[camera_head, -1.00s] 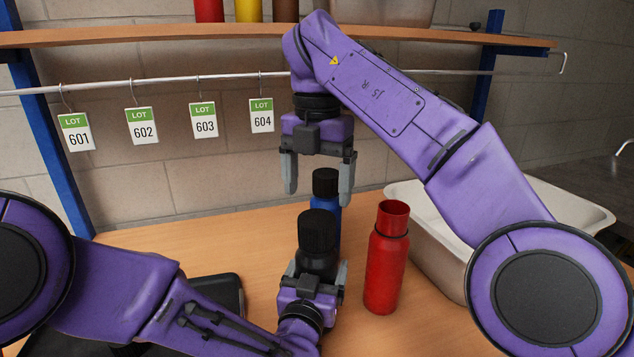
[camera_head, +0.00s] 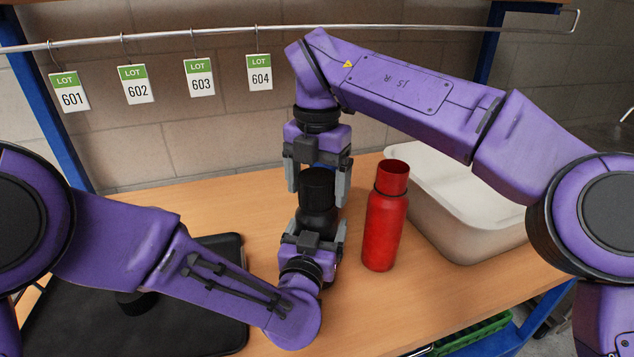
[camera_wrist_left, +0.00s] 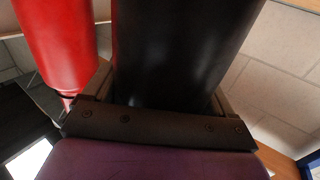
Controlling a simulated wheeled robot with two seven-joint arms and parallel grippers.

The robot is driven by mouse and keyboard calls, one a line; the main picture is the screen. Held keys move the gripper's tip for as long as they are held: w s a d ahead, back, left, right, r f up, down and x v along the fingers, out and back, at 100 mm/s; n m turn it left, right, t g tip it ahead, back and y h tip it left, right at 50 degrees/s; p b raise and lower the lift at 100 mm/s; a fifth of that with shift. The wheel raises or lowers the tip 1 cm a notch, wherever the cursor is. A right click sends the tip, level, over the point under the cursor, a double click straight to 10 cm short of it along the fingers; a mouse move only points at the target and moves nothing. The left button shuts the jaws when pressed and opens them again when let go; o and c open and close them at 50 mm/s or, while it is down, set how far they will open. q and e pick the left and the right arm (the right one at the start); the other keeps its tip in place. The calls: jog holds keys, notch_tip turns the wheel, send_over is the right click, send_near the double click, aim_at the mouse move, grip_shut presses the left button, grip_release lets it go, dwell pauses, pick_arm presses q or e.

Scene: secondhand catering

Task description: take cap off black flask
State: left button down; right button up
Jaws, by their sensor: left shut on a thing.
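The black flask (camera_head: 317,221) stands upright on the table with its ribbed black cap (camera_head: 317,188) on top. My left gripper (camera_head: 313,232) is shut on the flask's body from the near side. In the left wrist view the dark body (camera_wrist_left: 180,55) fills the space between the fingers. My right gripper (camera_head: 317,190) points down from above, its two fingers on either side of the cap. It looks open, with narrow gaps beside the cap.
A pale basin (camera_head: 470,235) lies further right. A black tray (camera_head: 210,325) lies at the front left under my left arm. A rail with lot tags (camera_head: 136,85) runs behind.

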aim_at(317, 176)
jog(key=c, duration=0.9)
jog(key=n, duration=0.5)
jog(key=shift+n, duration=0.3)
jog(key=n, duration=0.3)
jog(key=shift+n, duration=0.4)
jog(key=shift+r, duration=0.15)
jog(key=shift+r, duration=1)
pick_arm(q)
jog(key=shift+r, duration=0.1)
pick_arm(e)
notch_tip(317, 176, up, 4)
jog(key=shift+r, duration=0.1)
pick_arm(q)
grip_release()
